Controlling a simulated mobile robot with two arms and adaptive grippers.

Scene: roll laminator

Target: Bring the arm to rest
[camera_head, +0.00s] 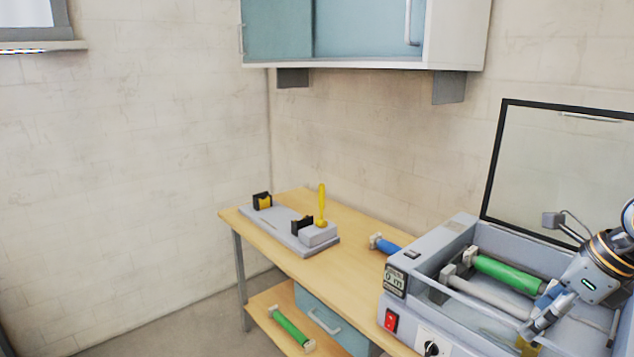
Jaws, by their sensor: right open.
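My right gripper (531,330) comes in from the right edge and points down and left over the open laminator (455,235). It is open, with no object visible between its fingers; the fingertips are small and partly hard to make out. Inside the laminator a green roller (505,273) lies near the back and a grey roller (488,295) lies in front of it. My left gripper is not in view.
The laminator's framed lid (560,170) stands raised. A blue roller (385,245) lies beside the machine on the wooden table (300,268). A grey stand with a yellow-handled tool (321,205) is farther left. A green roller (291,328) lies on the lower shelf.

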